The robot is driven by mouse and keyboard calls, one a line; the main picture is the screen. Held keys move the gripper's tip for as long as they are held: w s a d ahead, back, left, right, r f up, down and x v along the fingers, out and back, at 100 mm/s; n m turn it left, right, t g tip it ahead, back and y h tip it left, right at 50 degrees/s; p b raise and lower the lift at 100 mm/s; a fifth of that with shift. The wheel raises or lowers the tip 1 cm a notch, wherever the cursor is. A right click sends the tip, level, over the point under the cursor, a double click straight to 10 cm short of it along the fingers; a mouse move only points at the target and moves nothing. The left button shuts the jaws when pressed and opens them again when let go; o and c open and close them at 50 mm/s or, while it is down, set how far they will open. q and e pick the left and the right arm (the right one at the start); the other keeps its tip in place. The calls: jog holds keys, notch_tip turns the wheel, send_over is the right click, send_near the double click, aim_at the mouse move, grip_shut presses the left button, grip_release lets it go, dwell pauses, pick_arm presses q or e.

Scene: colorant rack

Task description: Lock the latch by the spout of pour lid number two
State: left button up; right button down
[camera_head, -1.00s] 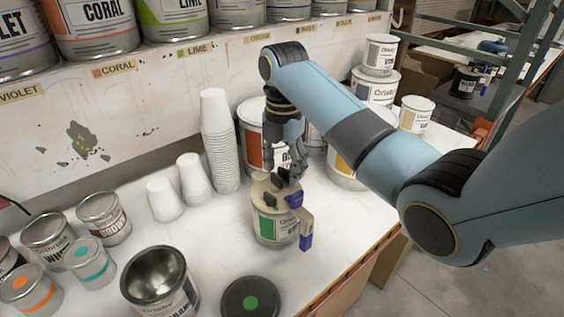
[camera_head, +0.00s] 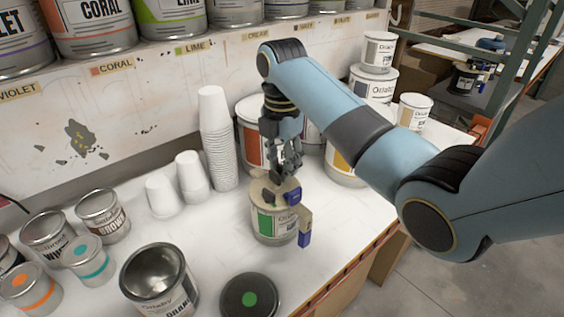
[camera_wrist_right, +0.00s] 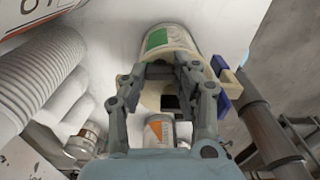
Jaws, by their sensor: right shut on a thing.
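A cream pour lid (camera_head: 264,186) sits on an upright can (camera_head: 264,222) with a green and white label. It has small black parts on top and a blue clamp (camera_head: 293,196) at its right. A cream spout or handle piece with a blue end (camera_head: 304,238) hangs at the right side. My right gripper (camera_head: 284,172) points down at the lid's back edge, its fingers close together on a small dark part, likely the latch, largely hidden by them. In the wrist view the fingers (camera_wrist_right: 163,72) reach over the lid, with a black piece between them. My left gripper is out of view.
Stacked white cups (camera_head: 216,140) stand left of the arm. A large orange-labelled can (camera_head: 247,135) stands close behind. The table's front edge is close at the right.

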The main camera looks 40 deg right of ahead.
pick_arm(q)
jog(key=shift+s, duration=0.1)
pick_arm(e)
jog(key=c, duration=1)
grip_release()
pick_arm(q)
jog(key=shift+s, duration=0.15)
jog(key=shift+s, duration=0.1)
